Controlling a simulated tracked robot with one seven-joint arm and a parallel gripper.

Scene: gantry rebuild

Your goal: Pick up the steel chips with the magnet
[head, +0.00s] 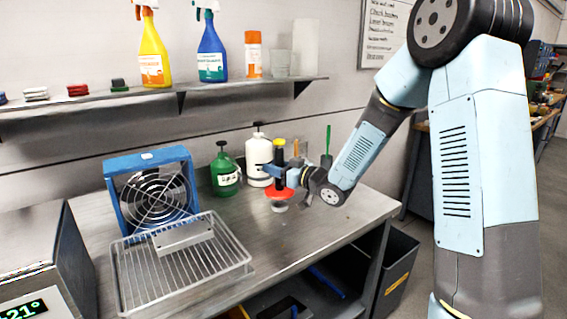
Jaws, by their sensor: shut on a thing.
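My gripper (274,173) is at the back of the steel bench and is shut on an upright tool with a black top, a yellow band and a wide orange-red disc (279,193) at its lower end. This looks like the magnet. My gripper covers the middle of its handle. A small grey round piece (279,206) shows directly under the disc; I cannot tell whether it touches the disc. The steel chips cannot be made out at this size.
A green bottle (224,172) and a white bottle (259,158) stand close left of my gripper. A blue fan (152,190) and a wire rack (181,264) holding a metal block are farther left. A dark bin (398,270) stands beyond the bench's right edge. The front right benchtop is clear.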

